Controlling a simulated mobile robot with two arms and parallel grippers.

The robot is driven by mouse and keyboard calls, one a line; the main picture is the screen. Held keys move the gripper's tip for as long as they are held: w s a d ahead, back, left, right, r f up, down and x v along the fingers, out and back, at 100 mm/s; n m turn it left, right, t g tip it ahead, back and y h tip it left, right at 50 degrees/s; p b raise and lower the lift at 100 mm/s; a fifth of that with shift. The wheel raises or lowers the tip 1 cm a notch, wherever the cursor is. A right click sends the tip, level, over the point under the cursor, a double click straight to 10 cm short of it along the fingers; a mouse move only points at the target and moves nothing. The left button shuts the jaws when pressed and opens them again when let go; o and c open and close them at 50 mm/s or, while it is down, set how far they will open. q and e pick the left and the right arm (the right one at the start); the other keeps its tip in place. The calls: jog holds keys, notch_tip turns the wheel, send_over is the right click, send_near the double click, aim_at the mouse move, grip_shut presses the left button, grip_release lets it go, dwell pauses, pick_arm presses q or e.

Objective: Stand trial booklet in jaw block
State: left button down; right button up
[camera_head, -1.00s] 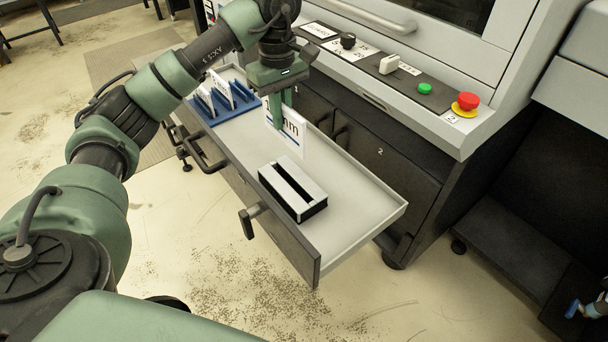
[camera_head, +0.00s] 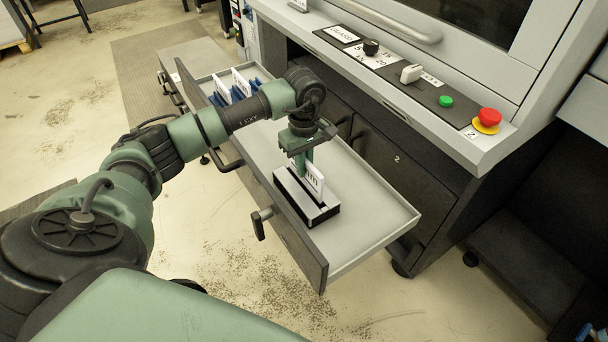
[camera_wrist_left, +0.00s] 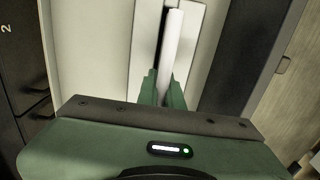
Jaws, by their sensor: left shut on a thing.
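The trial booklet (camera_head: 317,183) is a thin white upright card with dark lettering. My left gripper (camera_head: 301,168) is shut on it and holds it over the jaw block (camera_head: 322,213), a black and pale block with a slot along its top. In the head view the booklet's lower edge meets the block's top at the slot. In the left wrist view the booklet (camera_wrist_left: 173,50) shows edge-on between my green fingers (camera_wrist_left: 166,88), in line with the dark slot of the block (camera_wrist_left: 144,55). How deep it sits in the slot is hidden. My right gripper is not in view.
The block stands in an open grey drawer (camera_head: 375,228), whose front panel faces left. A blue rack (camera_head: 228,97) with white cards is at the drawer's far end. A machine panel with a green button (camera_head: 446,102) and red button (camera_head: 489,118) rises behind. The drawer's right end is clear.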

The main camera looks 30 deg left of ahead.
aim_at(304, 183)
pick_arm(q)
notch_tip(304, 183, down, 4)
jog(key=shift+f, duration=0.1)
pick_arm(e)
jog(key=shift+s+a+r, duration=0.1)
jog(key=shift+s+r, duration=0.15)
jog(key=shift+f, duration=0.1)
